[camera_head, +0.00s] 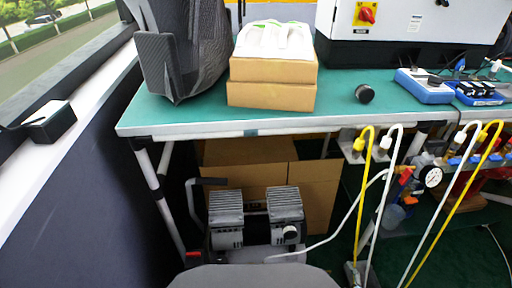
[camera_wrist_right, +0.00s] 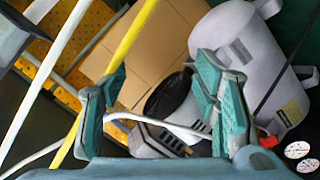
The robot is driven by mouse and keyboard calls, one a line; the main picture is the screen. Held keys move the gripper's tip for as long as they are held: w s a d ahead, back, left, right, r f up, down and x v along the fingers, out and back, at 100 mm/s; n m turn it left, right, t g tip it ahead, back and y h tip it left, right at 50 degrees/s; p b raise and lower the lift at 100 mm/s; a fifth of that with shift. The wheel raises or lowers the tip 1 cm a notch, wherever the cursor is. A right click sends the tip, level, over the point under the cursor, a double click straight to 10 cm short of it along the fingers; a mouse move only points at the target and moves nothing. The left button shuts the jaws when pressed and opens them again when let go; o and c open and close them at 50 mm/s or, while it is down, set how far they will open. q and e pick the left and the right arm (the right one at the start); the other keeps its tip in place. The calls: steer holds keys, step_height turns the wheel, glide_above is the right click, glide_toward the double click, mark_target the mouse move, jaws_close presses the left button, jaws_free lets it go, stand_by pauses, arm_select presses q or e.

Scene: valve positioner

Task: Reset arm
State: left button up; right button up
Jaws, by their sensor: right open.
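My right gripper (camera_wrist_right: 160,88) shows in the right wrist view. Its two teal-padded fingers stand wide apart, and it is open and holds nothing. Behind the gap between its fingers are a cardboard box (camera_wrist_right: 145,45), a yellow hose (camera_wrist_right: 128,42) and the grey tank of a machine (camera_wrist_right: 245,50). I cannot tell whether a finger touches the yellow hose. In the head view I make out neither gripper, and my left arm is not in view.
A green-topped workbench (camera_head: 205,112) carries two stacked cartons (camera_head: 272,95), a black round knob (camera_head: 364,93), blue devices (camera_head: 425,86) and a white control box (camera_head: 415,20). Below stand a compressor (camera_head: 255,218) and a cardboard box (camera_head: 318,190). Yellow and white hoses (camera_head: 364,185) hang at the front right.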

steer(key=s+a+r+m+g, duration=0.1)
steer(key=s+a+m+g, duration=0.2)
steer(key=s+m+g, duration=1.05)
arm_select(q)
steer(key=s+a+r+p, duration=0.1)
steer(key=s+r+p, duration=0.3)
steer(key=p, duration=1.2)
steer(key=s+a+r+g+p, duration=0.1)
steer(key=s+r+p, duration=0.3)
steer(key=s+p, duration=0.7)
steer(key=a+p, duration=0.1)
steer(key=p, duration=0.4)
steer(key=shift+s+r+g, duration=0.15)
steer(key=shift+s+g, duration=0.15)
arm_select(e)
steer(key=s+d+r+n+t, duration=0.1)
steer(key=s+r, duration=0.3)
steer(key=s, duration=0.5)
steer(key=s+d+r+n+t, duration=0.1)
steer(key=s+r+n, duration=0.3)
steer(key=s, duration=0.6)
steer(key=shift+s+d, duration=0.15)
steer(key=shift+d, duration=0.6)
steer(key=shift+r+t, duration=0.1)
steer(key=shift+t, duration=0.15)
